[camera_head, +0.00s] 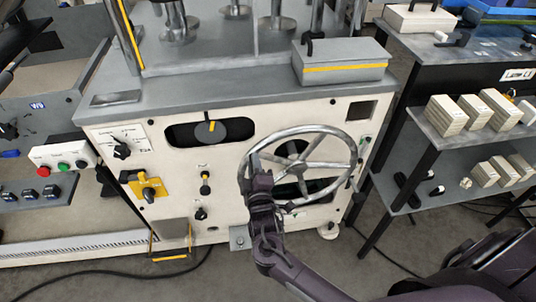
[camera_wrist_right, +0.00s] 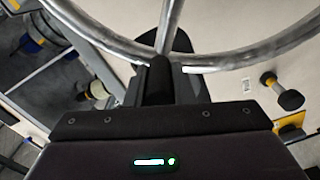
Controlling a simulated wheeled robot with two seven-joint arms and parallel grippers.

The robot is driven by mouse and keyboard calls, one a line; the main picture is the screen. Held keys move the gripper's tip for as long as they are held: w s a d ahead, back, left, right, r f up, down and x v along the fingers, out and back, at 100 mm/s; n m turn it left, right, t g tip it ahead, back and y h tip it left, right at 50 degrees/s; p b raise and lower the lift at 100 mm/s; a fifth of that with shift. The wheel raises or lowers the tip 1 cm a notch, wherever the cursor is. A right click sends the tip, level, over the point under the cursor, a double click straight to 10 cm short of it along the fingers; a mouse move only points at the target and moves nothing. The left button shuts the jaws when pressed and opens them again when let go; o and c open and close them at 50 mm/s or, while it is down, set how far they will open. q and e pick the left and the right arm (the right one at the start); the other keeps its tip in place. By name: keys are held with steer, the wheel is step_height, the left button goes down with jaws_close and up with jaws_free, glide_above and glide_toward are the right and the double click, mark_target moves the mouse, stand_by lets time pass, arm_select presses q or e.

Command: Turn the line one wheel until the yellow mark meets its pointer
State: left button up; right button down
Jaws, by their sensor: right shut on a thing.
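The line one wheel, a large metal handwheel (camera_head: 299,166) with several spokes, stands on the front of a cream machine (camera_head: 150,220). My right gripper (camera_head: 254,166) is shut on the left side of its rim. In the right wrist view the rim (camera_wrist_right: 255,53) curves across the top and a spoke (camera_wrist_right: 171,22) meets it at the fingers of my right gripper (camera_wrist_right: 162,78). Left of the wheel, a dark window holds a grey round dial (camera_head: 211,132) with a short yellow mark (camera_head: 208,115) near its top. My left gripper is out of view.
A yellow-plated switch (camera_head: 148,188) and small knobs sit left of the wheel. A grey lidded box (camera_head: 340,62) stands on the machine top. A shelf rack (camera_head: 455,125) with pale blocks stands close on the right. A cable lies on the floor (camera_head: 230,280).

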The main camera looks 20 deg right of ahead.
steer(key=shift+w+a+f+n+b, duration=0.2)
steer(key=shift+a+f+n, duration=0.4)
steer(key=shift+f, duration=0.4)
steer(key=shift+w+a+f+n+b, duration=0.1)
steer(key=shift+a+f+n+b, duration=0.15)
steer(key=shift+a+f+n, duration=0.45)
steer(key=shift+w+a+f+n+b, duration=0.1)
steer(key=shift+a+f+n+b, duration=0.2)
steer(key=shift+f+n, duration=0.7)
steer(key=shift+f+m, duration=0.3)
steer(key=c, duration=1.3)
jaws_free()
steer(key=shift+o, duration=0.2)
glide_toward(242, 169)
steer(key=shift+s, duration=0.9)
steer(key=shift+f, duration=0.1)
